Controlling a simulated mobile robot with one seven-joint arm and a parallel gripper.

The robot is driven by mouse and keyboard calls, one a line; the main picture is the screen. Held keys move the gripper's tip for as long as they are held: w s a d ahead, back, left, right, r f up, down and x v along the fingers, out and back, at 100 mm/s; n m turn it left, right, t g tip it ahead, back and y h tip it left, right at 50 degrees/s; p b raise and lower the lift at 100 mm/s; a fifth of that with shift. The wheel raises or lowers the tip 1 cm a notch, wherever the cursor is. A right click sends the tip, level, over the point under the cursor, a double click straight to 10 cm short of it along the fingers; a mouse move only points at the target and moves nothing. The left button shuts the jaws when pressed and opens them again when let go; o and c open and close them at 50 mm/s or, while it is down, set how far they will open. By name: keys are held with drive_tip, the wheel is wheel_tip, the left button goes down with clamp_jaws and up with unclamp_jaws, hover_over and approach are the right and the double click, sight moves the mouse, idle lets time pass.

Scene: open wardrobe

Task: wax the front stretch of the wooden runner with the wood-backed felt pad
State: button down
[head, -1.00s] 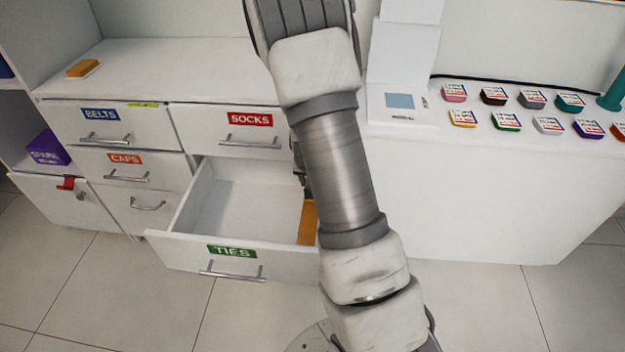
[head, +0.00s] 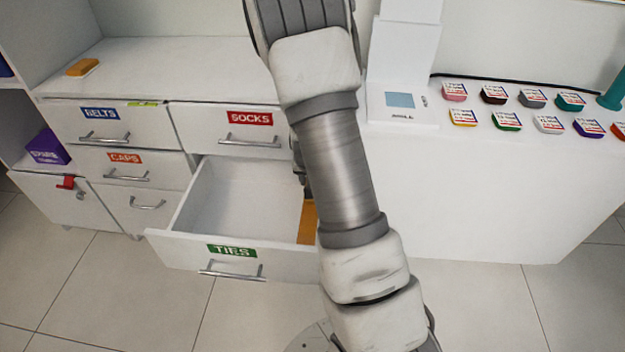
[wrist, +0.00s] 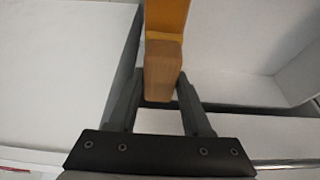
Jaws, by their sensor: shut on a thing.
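The wood-backed felt pad (wrist: 162,72) shows in the wrist view as a brown wooden block between the two fingers of my gripper (wrist: 160,103). My gripper is shut on it. Its felt face is hidden. An orange-yellow strip, apparently the wooden runner (wrist: 167,18), extends beyond the pad in the wrist view. It also shows in the head view (head: 307,224) along the right side of the open TIES drawer (head: 190,252). The pad looks in line with the strip; I cannot tell whether they touch. In the head view my arm hides the pad and most of my gripper.
The TIES drawer is pulled out and looks empty. Shut BELTS (head: 100,127), SOCKS (head: 250,140) and CAPS (head: 125,170) drawers surround it. Several coloured tins and a white stand (head: 400,100) occupy the right counter.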

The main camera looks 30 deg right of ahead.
drive_tip(key=shift+f+b, duration=0.5)
drive_tip(key=shift+f, duration=0.15)
idle(0.4)
drive_tip(key=shift+s+a+p, duration=0.1)
drive_tip(key=shift+s+a, duration=1.1)
drive_tip(key=shift+s, duration=0.55)
drive_tip(key=shift+s+a+p, duration=0.15)
drive_tip(key=shift+s+a, duration=1)
drive_tip(key=shift+s, duration=0.6)
drive_tip(key=shift+s+a+p, duration=0.1)
drive_tip(key=shift+s+a, duration=1.1)
drive_tip(key=shift+s, duration=0.55)
drive_tip(key=shift+w+d+b, duration=0.25)
drive_tip(key=shift+w+d, duration=0.95)
drive_tip(key=shift+w, duration=0.6)
drive_tip(key=shift+w+d+b, duration=0.2)
drive_tip(key=shift+w+d, duration=1)
drive_tip(key=shift+w, duration=0.55)
drive_tip(key=shift+w+d+b, duration=0.25)
drive_tip(key=shift+w+d, duration=0.95)
drive_tip(key=shift+w, duration=0.6)
drive_tip(key=shift+s+a+p, duration=0.15)
drive_tip(key=shift+s+a, duration=0.7)
drive_tip(key=shift+s, duration=0.45)
drive_tip(key=shift+s+a+p, duration=0.1)
drive_tip(key=shift+s+a, duration=0.8)
drive_tip(key=shift+s, duration=0.35)
drive_tip(key=shift+s+a+p, duration=0.15)
drive_tip(key=shift+s+a, duration=0.7)
drive_tip(key=shift+s, duration=0.45)
